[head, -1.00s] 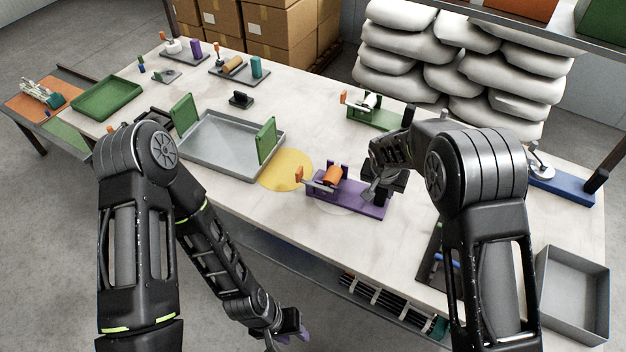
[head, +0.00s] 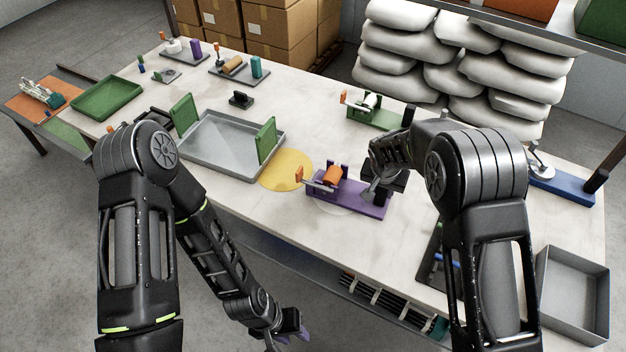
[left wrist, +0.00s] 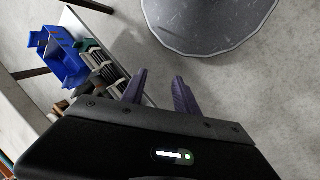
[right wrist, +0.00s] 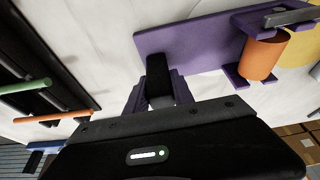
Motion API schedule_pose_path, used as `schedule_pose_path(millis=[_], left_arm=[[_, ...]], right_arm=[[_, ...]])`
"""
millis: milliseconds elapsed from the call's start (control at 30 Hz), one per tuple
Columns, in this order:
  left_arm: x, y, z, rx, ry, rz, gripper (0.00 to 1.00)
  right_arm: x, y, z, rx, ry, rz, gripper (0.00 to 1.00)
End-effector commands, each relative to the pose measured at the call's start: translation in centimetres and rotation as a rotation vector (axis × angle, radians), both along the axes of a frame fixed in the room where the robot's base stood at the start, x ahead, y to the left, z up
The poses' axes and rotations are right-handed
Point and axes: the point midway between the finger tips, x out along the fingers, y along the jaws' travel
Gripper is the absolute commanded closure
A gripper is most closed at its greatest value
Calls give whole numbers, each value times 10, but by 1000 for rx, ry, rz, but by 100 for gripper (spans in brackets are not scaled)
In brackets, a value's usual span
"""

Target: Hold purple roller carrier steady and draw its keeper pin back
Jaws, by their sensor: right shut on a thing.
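The purple roller carrier (head: 350,198) lies on the table just right of a yellow disc, with an orange roller (head: 333,175) between its uprights. An orange-ended pin or handle (head: 300,173) sticks out at its left end; a grey bar (right wrist: 290,17) crosses by the roller in the right wrist view. My right gripper (right wrist: 160,98) is shut on the carrier's black upright grip (right wrist: 158,70), at the end away from the roller. My left gripper (left wrist: 160,88) is open and empty, low in front of the table over the floor, far from the carrier.
A grey tray (head: 215,165) with green end plates stands left of the carrier. A green roller carrier (head: 375,118) is behind it. A grey bin (head: 572,290) stands at the right. The yellow disc (head: 285,171) is bare. Rods sit on a shelf (head: 385,305) below the table edge.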

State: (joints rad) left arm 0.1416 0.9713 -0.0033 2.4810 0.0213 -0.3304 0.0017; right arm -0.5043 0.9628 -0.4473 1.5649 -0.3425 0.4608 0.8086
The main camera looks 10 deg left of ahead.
Motion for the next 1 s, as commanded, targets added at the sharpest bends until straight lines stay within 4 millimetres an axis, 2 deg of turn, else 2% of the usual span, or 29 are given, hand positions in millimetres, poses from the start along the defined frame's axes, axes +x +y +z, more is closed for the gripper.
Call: schedule_pose_path(millis=[367, 467, 567, 667, 767, 867, 1000], left_arm=[[0, 0, 0, 0, 0, 0, 64], [1, 0, 0, -1, -2, -2, 71], [8, -3, 3, -9, -15, -17, 71], [23, -10, 9, -27, -40, -54, 71], [47, -21, 21, -49, -81, -123, 71], [81, -35, 41, -63, -141, -228, 71], [138, -49, 82, -24, -247, -411, 71]], right_arm=[[1, 0, 1, 0, -2, 0, 100], [-1, 0, -1, -1, 1, 1, 100], [-1, 0, -1, -1, 1, 1, 100], [-1, 0, 0, -1, 1, 1, 100], [-1, 0, 0, -1, 1, 1, 100], [-1, 0, 0, -1, 1, 1, 100], [0, 0, 0, -1, 1, 1, 100]])
